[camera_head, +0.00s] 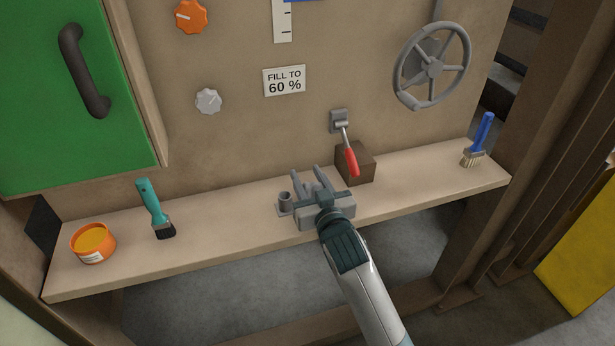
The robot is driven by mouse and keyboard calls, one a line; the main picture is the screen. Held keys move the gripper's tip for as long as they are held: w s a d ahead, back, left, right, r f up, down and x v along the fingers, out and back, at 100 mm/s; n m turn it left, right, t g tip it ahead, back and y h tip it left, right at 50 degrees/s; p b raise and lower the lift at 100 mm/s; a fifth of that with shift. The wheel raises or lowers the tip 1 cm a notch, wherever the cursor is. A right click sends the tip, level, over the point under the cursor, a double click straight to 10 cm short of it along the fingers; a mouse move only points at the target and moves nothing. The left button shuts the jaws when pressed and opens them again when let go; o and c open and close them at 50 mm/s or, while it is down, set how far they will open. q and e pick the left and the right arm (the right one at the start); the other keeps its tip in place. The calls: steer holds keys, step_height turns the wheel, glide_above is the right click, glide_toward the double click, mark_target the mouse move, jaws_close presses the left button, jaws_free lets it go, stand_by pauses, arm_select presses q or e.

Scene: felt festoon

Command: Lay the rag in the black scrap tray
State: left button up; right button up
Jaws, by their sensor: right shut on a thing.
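My right gripper (309,176) is over the middle of the wooden shelf (225,232), its arm coming in from the lower right. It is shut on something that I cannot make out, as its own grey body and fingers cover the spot. A small grey cup-like piece (285,200) on a flat base shows just left of the fingers. I see no rag that I can identify and no black scrap tray in this view. My left gripper is not in view.
On the shelf are an orange tin (93,243), a teal brush (153,208), a brown block (356,165) below a red-handled lever (350,160), and a blue brush (479,138). A grey handwheel (432,68) and green door (55,125) are on the wall.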

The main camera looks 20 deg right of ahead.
steer(key=o, duration=1.1)
steer(key=shift+f, duration=0.1)
steer(key=shift+o, duration=0.2)
steer(key=s, duration=0.8)
steer(key=s+r, duration=0.1)
steer(key=s, duration=0.3)
steer(key=shift+d+r, duration=0.1)
steer(key=shift+d, duration=0.1)
